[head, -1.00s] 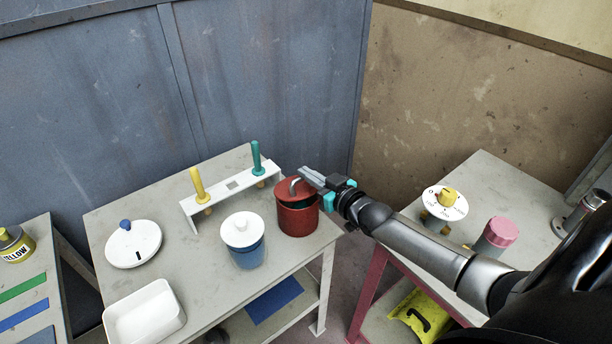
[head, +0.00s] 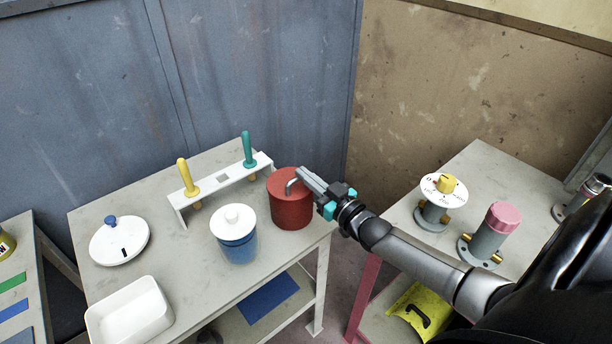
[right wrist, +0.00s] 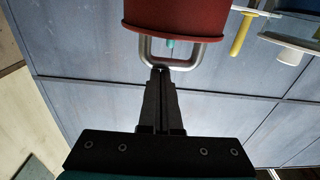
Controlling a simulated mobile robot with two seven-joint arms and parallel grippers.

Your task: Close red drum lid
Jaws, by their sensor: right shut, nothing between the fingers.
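The red drum (head: 292,212) stands upright at the right end of the grey work table. Its red lid (head: 281,178) lies level across the top, with no gap visible from here. A bent silver handle (head: 291,186) stands on the lid; it also shows as a metal loop in the right wrist view (right wrist: 146,54). My right gripper (head: 303,173) is shut and empty, its fingertips at the handle. In the right wrist view the closed fingertips (right wrist: 160,70) meet or nearly meet the loop; I cannot tell if they touch. My left gripper is not in view.
A blue jar with a white lid (head: 233,216) stands close left of the drum. A white rack (head: 213,185) with yellow and teal handled tools is behind. A white tray (head: 151,313) and a white disc (head: 120,246) lie left. Pipe fittings (head: 486,243) stand on the right table.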

